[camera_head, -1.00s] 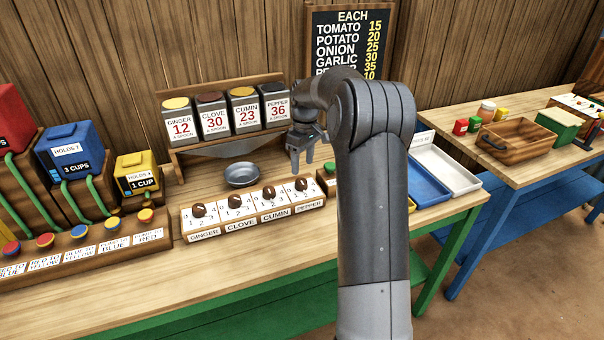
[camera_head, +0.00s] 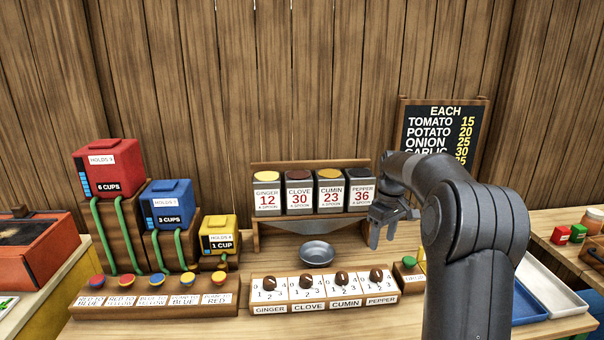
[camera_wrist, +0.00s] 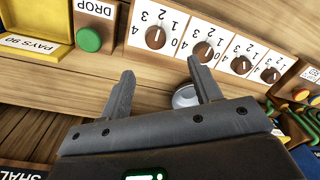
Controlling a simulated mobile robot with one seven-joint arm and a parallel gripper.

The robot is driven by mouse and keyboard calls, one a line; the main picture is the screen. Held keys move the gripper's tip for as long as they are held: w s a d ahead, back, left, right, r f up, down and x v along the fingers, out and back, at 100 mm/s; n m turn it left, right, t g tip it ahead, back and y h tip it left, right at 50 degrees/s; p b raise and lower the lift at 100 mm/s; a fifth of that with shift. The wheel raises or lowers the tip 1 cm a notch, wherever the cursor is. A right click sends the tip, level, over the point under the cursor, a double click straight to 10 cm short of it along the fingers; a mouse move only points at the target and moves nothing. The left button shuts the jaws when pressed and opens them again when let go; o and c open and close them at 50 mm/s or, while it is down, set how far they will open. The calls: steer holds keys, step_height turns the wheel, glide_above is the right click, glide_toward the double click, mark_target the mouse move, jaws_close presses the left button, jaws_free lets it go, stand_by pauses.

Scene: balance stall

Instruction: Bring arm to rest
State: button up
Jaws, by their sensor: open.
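My gripper (camera_head: 386,227) hangs in the air in front of the pepper box (camera_head: 361,191), above the right end of the dial panel (camera_head: 325,292). Its two fingers stand apart with nothing between them. In the wrist view my gripper (camera_wrist: 160,90) shows both fingers spread over the wooden counter, with the dial panel (camera_wrist: 205,50) beyond. My arm reaches in from the lower right of the head view and hides part of the counter behind it.
A metal bowl (camera_head: 317,253) sits below the spice boxes. A green button (camera_head: 409,262) stands right of the dials. Red (camera_head: 106,168), blue (camera_head: 166,204) and yellow (camera_head: 219,234) containers stand left. A white tray (camera_head: 555,290) and price board (camera_head: 440,135) are right.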

steer(key=s+a+r+m+t+h, duration=0.1)
steer(key=s+a+r+m, duration=0.1)
steer(key=s+a+r, duration=0.45)
steer(key=s+a+r+m+t, duration=0.1)
steer(key=s+a+r+t, duration=0.2)
steer(key=s, duration=0.7)
steer(key=s+a+f+m+t, duration=0.1)
steer(key=s+a, duration=0.1)
steer(key=s, duration=0.8)
steer(key=s+a+f+m+t, duration=0.1)
steer(key=s+a+m, duration=0.1)
steer(key=s, duration=0.8)
steer(key=shift+s+a+f+m, duration=0.3)
steer(key=shift+s+f, duration=0.05)
steer(key=shift+f, duration=0.05)
steer(key=shift+c, duration=0.4)
